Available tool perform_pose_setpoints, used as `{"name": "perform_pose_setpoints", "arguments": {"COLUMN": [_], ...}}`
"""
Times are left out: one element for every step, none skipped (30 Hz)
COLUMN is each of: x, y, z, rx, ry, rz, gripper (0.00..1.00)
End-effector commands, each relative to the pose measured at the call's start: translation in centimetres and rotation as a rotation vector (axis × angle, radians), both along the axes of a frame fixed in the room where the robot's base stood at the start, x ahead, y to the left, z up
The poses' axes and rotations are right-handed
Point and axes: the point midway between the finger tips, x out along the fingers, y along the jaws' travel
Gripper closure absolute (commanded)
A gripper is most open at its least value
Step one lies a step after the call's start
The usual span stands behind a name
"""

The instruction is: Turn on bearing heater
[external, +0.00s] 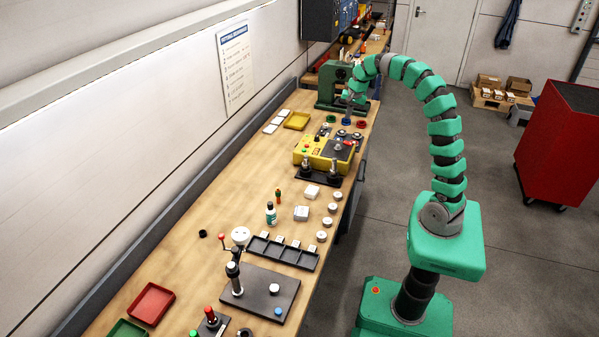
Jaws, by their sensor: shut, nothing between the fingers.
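The yellow unit (303,157) on the bench, with a dark grey top plate (341,151), looks like the bearing heater. Its front panel has a green button, a red patch and a dark knob, all small in this view. Whether it is on cannot be told.
A green press (329,88) stands behind, with blue and red rings (361,124) near its foot. A black stand (318,177) with two posts sits before the heater. White boxes, discs, a bottle (270,213) and a black rack (281,252) lie nearer. The left bench strip is mostly clear.

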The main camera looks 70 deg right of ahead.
Motion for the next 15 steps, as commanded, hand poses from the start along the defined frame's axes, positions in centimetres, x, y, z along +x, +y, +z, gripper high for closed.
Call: {"name": "perform_pose_setpoints", "arguments": {"x": [-0.4, -0.6, -0.9, -1.1, -1.2, -1.3, -1.4, -1.5, -1.5, -1.5, -1.5, -1.6, -1.6, -1.6, -1.6], "y": [-0.6, -0.8, -1.1, -1.3, -1.4, -1.6, -1.6, -1.7, -1.8, -1.8, -1.8, -1.8, -1.8, -1.8, -1.8], "z": [0.3, 0.1, 0.0, 0.0, -0.1, -0.2, -0.2, -0.2, -0.3, -0.3, -0.4, -0.4, -0.4, -0.4, -0.4], "rx": [0.018, 0.026, 0.036, 0.042, 0.048, 0.052, 0.055, 0.057, 0.059, 0.06, 0.06, 0.061, 0.06, 0.06, 0.06], "ry": [0.018, 0.027, 0.037, 0.043, 0.048, 0.053, 0.055, 0.057, 0.059, 0.06, 0.061, 0.061, 0.061, 0.061, 0.061], "rz": [-0.026, -0.039, -0.056, -0.066, -0.074, -0.083, -0.087, -0.091, -0.095, -0.097, -0.098, -0.097, -0.098, -0.098, -0.097], "gripper": [1.0, 1.0, 1.0, 1.0, 1.0, 1.0, 1.0, 1.0, 1.0, 1.0, 1.0, 1.0, 1.0, 1.0, 1.0]}}
